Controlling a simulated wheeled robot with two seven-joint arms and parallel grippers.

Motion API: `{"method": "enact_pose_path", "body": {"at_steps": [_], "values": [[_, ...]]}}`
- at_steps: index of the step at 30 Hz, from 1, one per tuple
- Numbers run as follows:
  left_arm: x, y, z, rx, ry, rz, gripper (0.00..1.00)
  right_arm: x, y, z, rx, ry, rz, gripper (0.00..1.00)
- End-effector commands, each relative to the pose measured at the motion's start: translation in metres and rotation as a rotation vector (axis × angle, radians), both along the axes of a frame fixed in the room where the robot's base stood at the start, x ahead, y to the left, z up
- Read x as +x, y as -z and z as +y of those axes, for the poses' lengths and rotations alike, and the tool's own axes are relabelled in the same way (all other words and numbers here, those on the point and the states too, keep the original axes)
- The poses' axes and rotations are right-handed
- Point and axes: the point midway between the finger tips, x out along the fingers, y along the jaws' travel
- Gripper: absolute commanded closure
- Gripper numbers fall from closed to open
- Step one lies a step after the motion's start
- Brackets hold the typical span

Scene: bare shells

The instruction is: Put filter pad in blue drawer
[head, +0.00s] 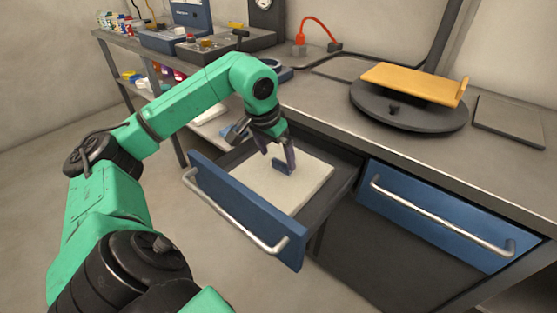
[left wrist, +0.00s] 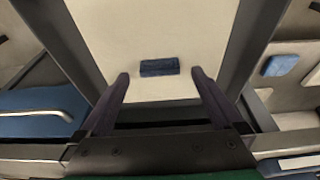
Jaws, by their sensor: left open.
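The blue drawer (head: 240,215) is pulled open, its blue front with a silver bar handle facing outward. Inside lies a flat cream surface (head: 308,175), which also fills the middle of the left wrist view (left wrist: 160,30). A small dark blue pad (head: 281,167), which looks like the filter pad, lies on it; it also shows in the left wrist view (left wrist: 160,67). My left gripper (head: 279,158) points down into the drawer. Its fingers (left wrist: 160,76) are apart, with the pad just beyond and between their tips, and nothing is held. My right gripper is out of view.
A second blue drawer (head: 435,215) at the right is shut. On the worktop stand a dark round turntable (head: 410,112) with an orange tray (head: 412,84) and a red-cabled plug (head: 299,48). Shelves with bottles are at the back left. Floor at the left is clear.

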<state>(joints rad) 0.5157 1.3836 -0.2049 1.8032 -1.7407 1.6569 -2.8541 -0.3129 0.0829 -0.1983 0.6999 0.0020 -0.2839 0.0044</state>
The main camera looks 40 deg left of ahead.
Motion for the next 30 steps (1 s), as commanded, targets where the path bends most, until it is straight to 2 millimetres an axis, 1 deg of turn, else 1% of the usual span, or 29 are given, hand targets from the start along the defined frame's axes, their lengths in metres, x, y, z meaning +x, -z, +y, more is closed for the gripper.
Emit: {"method": "enact_pose_path", "body": {"at_steps": [1,3,6,9,13,27,29,30], "values": [[-0.003,-0.018,0.000,0.002,-0.001,-0.006,0.00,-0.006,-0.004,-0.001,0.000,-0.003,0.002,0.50],[-0.008,-0.039,0.000,0.001,0.001,-0.006,0.00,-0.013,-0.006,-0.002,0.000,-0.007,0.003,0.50],[-0.015,-0.063,0.000,0.000,0.001,-0.006,0.00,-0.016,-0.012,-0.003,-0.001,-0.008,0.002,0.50],[-0.020,-0.078,0.000,0.000,0.001,-0.004,0.00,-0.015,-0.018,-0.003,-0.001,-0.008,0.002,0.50],[-0.023,-0.084,0.000,0.000,0.001,-0.001,0.00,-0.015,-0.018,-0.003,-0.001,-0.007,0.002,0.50],[-0.023,-0.083,0.000,0.000,0.001,-0.001,0.00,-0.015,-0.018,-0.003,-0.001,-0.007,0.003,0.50],[-0.023,-0.087,0.000,0.000,0.001,-0.001,0.00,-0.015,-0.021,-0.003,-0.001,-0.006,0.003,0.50],[-0.023,-0.095,0.000,0.000,0.001,-0.001,0.00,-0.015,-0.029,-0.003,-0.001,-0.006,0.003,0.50]]}}
